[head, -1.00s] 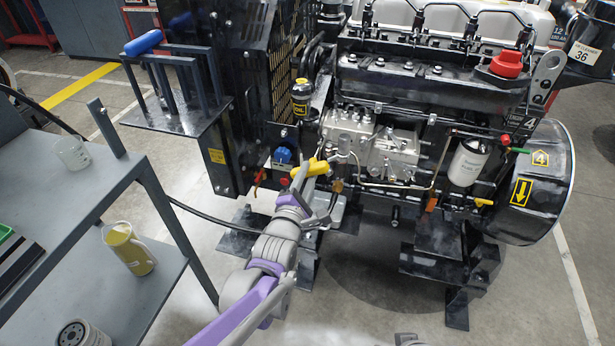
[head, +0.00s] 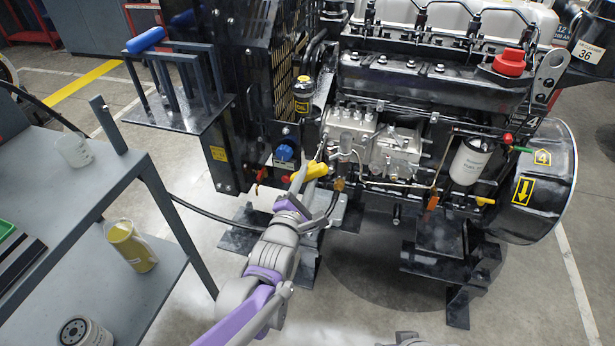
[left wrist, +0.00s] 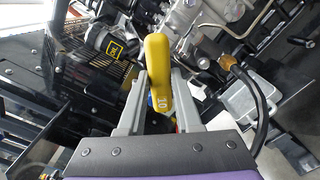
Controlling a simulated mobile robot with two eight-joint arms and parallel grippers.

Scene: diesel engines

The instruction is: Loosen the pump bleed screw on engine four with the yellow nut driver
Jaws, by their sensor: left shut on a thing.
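The yellow nut driver (head: 316,170) is in my left gripper (head: 299,184), which is shut on its handle in front of the injection pump. In the left wrist view the yellow handle (left wrist: 158,72), marked 10, sits between the two fingers of my left gripper (left wrist: 160,98). Engine four (head: 430,90) bears a yellow 4 label on its right housing. Its silver injection pump (head: 372,140) is just above and right of the driver. I cannot make out the bleed screw or whether the driver's tip touches anything.
A blue-handled tool (head: 146,39) rests on the rack at the left. A black hose (head: 215,217) runs below my left arm. Open floor lies in front of the engine.

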